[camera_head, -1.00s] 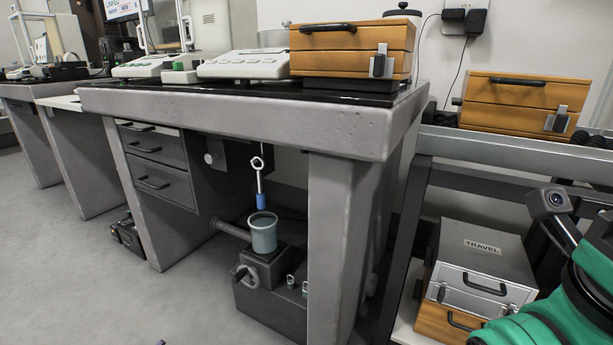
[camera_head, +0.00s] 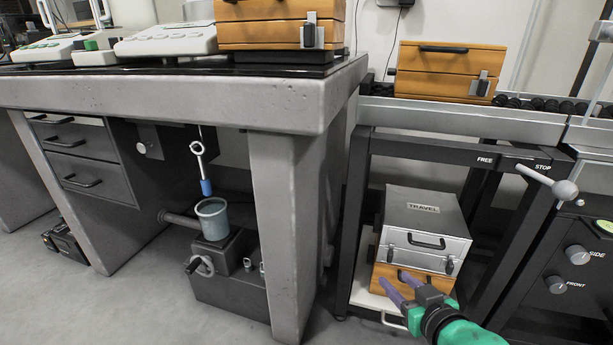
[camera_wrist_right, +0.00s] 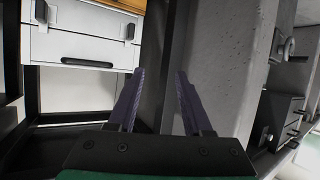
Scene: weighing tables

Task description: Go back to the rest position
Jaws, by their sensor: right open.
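My right gripper (camera_head: 396,292) comes in from the lower right in the head view, its green arm below it. Its two purple fingers are apart, with nothing between them. It shows in front of the lower wooden case (camera_head: 408,280) under the grey TRAVEL case (camera_head: 427,225). In the right wrist view the open fingers (camera_wrist_right: 157,100) point toward a dark upright and the grey table leg (camera_wrist_right: 222,60). I cannot tell whether the gripper touches anything. My left gripper is not in view.
A stone weighing table (camera_head: 200,103) fills the left, with balances and a wooden case (camera_head: 265,35) on top. A beaker (camera_head: 212,218) stands below a hanging hook. A dark frame with a FREE/STOP lever (camera_head: 548,182) stands at the right. Open floor lies at lower left.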

